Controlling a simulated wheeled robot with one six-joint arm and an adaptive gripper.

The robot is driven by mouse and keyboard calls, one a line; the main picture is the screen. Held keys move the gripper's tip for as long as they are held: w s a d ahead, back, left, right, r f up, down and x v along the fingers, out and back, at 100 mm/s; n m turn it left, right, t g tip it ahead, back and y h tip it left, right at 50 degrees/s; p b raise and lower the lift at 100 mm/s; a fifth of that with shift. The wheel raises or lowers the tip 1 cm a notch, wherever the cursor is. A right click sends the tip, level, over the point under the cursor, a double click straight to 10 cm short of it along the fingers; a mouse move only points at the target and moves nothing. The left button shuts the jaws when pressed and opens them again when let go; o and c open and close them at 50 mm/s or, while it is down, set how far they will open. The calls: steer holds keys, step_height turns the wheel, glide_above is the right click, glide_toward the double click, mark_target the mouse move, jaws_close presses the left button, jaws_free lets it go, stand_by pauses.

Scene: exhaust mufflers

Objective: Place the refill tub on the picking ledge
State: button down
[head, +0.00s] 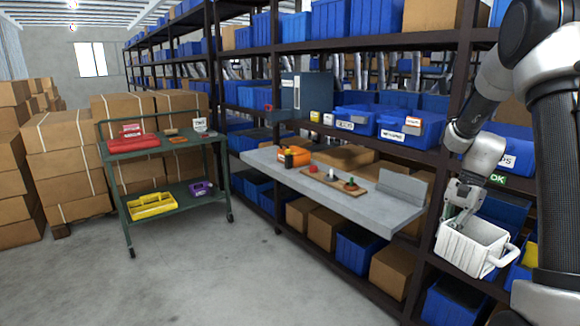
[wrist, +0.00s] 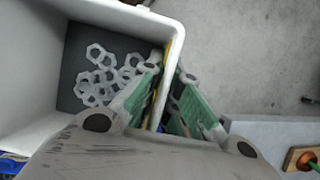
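The refill tub (head: 476,262) is a white, ribbed, open-topped bin with a side handle, at the right of the head view. My gripper (head: 462,212) is above it, shut on one of its walls and holding it off the floor. In the wrist view the fingers (wrist: 168,98) with green pads straddle the wall of the tub (wrist: 30,62), which holds several hex nuts (wrist: 105,75). The picking ledge (head: 345,200) is a grey shelf left of the tub; its edge also shows at lower right in the wrist view (wrist: 262,132).
On the ledge are an orange-and-black item (head: 295,157), a wooden board (head: 338,180) with small parts, and a grey angled plate (head: 402,188). The ledge's front strip is bare. Racks with blue bins (head: 352,118) stand behind. A green cart (head: 165,148) stands left on open floor.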

steer(key=w+a+f+n+g+h, duration=0.2)
steer(key=w+a+f+n+h, duration=0.2)
steer(key=a+f+n, duration=0.7)
steer(key=shift+w+a+n, duration=0.35)
steer(key=shift+a+n, duration=0.35)
steer(key=shift+a, duration=0.15)
